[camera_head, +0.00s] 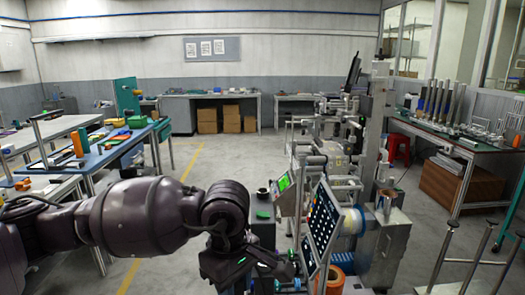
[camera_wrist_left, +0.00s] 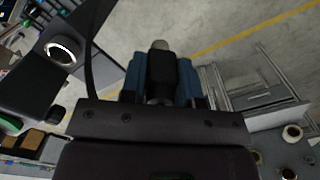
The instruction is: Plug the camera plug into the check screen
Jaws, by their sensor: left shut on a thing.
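My left gripper (camera_wrist_left: 160,78) is shut on a dark plug (camera_wrist_left: 161,72), held between two blue finger pads with its rounded grey tip pointing away from the wrist. In the head view my left gripper (camera_head: 268,262) is at bottom centre, in front of the machine bench; the plug cannot be made out there. My right gripper is out of view.
A black body with a white ring (camera_wrist_left: 61,51) and a thin dark cable (camera_wrist_left: 90,50) are left of the gripper in the wrist view. A blue worktable (camera_head: 115,150) stands at left; the floor between is clear.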

